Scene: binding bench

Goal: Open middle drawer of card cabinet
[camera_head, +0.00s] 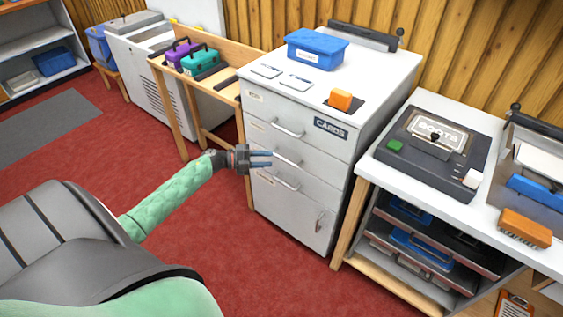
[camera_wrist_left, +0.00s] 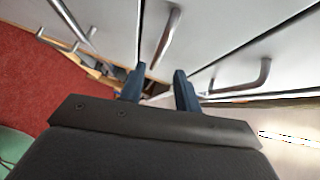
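The light grey card cabinet (camera_head: 325,130) stands in the middle of the head view with a dark "CARDS" label. Its drawers look shut, with bar handles stacked down the front. The middle drawer handle (camera_head: 288,160) is just right of my left gripper (camera_head: 266,160). In the left wrist view, the left gripper's blue fingers (camera_wrist_left: 160,88) are apart with nothing between them. A bar handle (camera_wrist_left: 166,38) lies just beyond the fingertips, roughly in line with the gap; contact is not visible. Other handles lie to either side, one at the right (camera_wrist_left: 250,80). My right gripper is out of view.
A blue box (camera_head: 316,50) and an orange block (camera_head: 341,99) sit on the cabinet top. A wooden table (camera_head: 215,80) stands left of the cabinet, a white workbench (camera_head: 385,180) to its right. Red floor (camera_head: 270,260) in front is clear.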

